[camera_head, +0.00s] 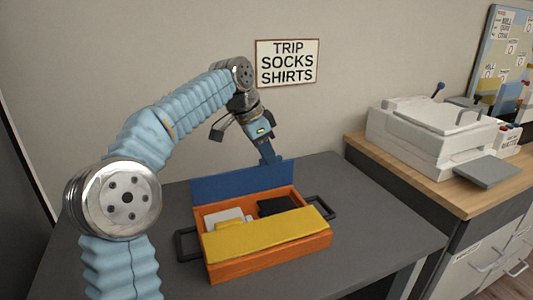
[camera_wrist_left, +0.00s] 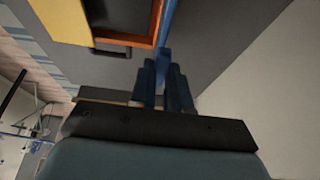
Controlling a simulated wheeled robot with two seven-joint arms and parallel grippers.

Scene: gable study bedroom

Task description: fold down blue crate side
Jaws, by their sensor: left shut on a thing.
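The orange crate (camera_head: 272,265) sits on the grey desk, with a black handle at each end. Its blue side (camera_head: 228,184) stands up along the back edge. A yellow panel (camera_head: 267,236) lies across the front part of the crate. My left gripper (camera_head: 269,158) is shut on the top edge of the blue side, toward its right end. In the left wrist view the blue side (camera_wrist_left: 168,28) shows edge-on, running down between the two fingers (camera_wrist_left: 164,85). The orange rim (camera_wrist_left: 158,22) is beside it. My right gripper is in neither view.
Light and dark items (camera_head: 277,205) lie inside the crate. The grey desk (camera_head: 378,215) is clear to the right of it. A white printer (camera_head: 432,135) stands on a wooden top farther right. A sign (camera_head: 287,63) hangs on the wall behind.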

